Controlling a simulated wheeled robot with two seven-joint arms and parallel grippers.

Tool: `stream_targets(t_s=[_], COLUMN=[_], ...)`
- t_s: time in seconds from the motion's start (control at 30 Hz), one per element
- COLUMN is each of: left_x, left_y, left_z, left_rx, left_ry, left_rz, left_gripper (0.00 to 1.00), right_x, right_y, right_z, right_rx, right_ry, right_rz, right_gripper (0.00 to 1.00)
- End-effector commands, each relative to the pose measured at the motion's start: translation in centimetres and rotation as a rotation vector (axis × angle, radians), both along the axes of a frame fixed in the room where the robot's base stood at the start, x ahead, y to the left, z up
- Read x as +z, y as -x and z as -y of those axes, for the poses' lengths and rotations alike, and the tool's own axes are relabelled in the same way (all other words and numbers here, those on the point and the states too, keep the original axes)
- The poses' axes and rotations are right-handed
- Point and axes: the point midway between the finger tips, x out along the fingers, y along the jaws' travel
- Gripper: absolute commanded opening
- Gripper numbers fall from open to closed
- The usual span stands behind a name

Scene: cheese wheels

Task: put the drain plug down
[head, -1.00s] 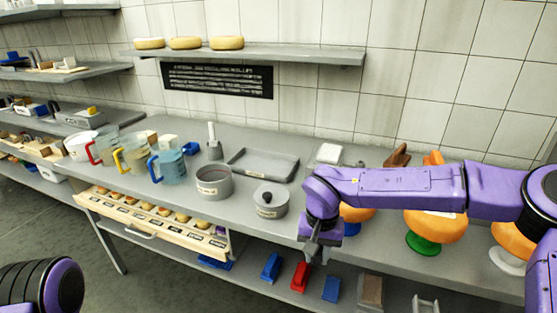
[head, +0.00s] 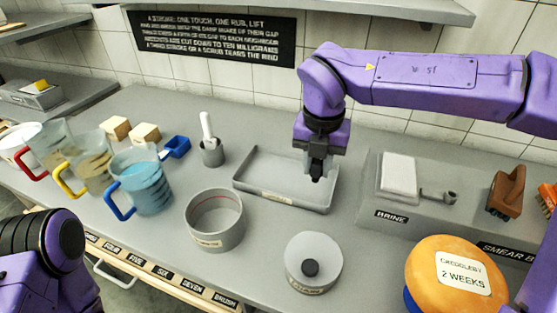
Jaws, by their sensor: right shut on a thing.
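My right gripper (head: 317,170) points down over the right part of a shallow grey tray (head: 262,183). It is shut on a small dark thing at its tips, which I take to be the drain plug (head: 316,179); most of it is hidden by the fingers. Whether it touches the tray is hard to tell. A round grey pot labelled as a drain (head: 326,256) stands in front of the tray, with a dark round spot in the middle of its top. My left arm shows at the lower left, but its gripper is out of view.
An open grey round pot (head: 215,232) stands left of the drain pot. Measuring jugs, including a blue-handled one (head: 146,188), stand farther left. A raised block labelled brine (head: 400,222) is at right, near an orange cheese wheel (head: 440,262). Bare bench lies between tray and drain pot.

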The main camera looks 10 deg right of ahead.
Motion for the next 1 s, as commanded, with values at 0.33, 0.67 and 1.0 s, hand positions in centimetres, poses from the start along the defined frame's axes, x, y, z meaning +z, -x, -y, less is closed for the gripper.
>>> stream_targets(t_s=[0.33,0.67,1.0], left_x=[3.1,5.5,6.6], left_y=[0.1,0.0,0.0], left_z=[0.0,0.0,0.0], left_rx=[0.0,0.0,0.0], left_ry=[0.0,0.001,0.0], left_rz=[-0.002,-0.001,-0.002], left_gripper=[0.43,0.43,0.43], right_x=[-2.1,-8.4,-12.8], right_y=[-6.3,-12.7,-13.6], right_z=[-1.0,-2.1,-2.3], right_rx=[-0.097,-0.091,-0.089], right_ry=[0.004,0.003,0.002], right_rz=[-0.001,0.0,0.0], right_gripper=[0.0,0.0,0.0])
